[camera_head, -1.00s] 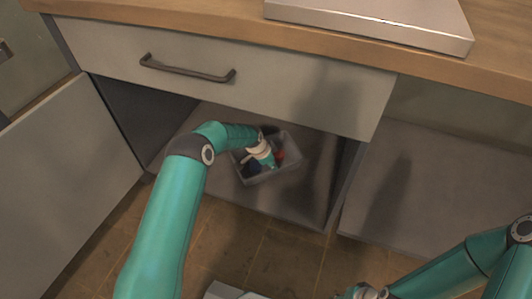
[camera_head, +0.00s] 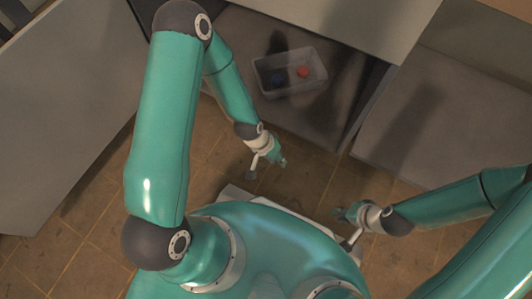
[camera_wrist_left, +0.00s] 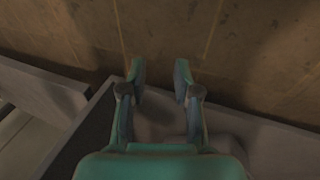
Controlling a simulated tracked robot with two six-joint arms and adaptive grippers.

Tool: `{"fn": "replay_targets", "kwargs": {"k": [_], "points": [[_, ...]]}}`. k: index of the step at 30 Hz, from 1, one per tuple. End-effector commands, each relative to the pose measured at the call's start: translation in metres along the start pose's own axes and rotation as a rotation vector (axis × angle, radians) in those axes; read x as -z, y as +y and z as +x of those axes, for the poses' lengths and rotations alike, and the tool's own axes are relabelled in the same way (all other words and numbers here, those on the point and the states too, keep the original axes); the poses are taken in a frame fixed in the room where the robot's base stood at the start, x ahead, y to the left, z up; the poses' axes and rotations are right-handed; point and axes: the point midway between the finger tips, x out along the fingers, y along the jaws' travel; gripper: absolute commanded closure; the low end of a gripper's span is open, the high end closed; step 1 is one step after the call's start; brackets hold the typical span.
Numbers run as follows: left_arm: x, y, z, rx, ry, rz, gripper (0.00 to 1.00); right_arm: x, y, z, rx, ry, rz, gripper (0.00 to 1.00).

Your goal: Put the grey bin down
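The grey bin (camera_head: 289,73) stands on the floor of the open cabinet (camera_head: 262,38) in the head view.
The cabinet door (camera_head: 65,110) stands open at the left. A drawer front (camera_head: 360,20) is above the bin. A grey panel surface (camera_head: 440,120) lies to the right. The tiled floor (camera_head: 200,150) in front of the cabinet looks clear.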

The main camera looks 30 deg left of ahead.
Motion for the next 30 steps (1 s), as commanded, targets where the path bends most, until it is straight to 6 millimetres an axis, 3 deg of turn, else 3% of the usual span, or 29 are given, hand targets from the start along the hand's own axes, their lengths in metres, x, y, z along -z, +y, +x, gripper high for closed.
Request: {"fn": "replay_targets", "kwargs": {"k": [1,3,7,20,26,30], "points": [[-0.024,0.005,-0.006,-0.003,-0.022,-0.059,0.69,0.0,0.0,0.0,0.0,0.0,0.0,0.83],[-0.048,0.009,-0.013,-0.003,-0.04,-0.13,0.69,0.0,0.0,0.0,0.0,0.0,0.0,0.83],[-0.072,0.009,-0.022,-0.001,-0.058,-0.203,0.69,0.0,0.0,0.0,0.0,0.0,0.0,0.83],[-0.075,0.012,-0.029,0.0,-0.062,-0.217,0.69,0.0,-0.002,-0.006,0.0,0.0,0.0,0.83],[-0.07,0.024,-0.065,-0.001,-0.062,-0.216,0.69,0.0,-0.015,-0.042,0.0,0.0,0.0,0.83],[-0.065,0.039,-0.108,-0.001,-0.062,-0.216,0.69,0.0,-0.031,-0.086,0.0,0.0,0.0,0.83]]}}
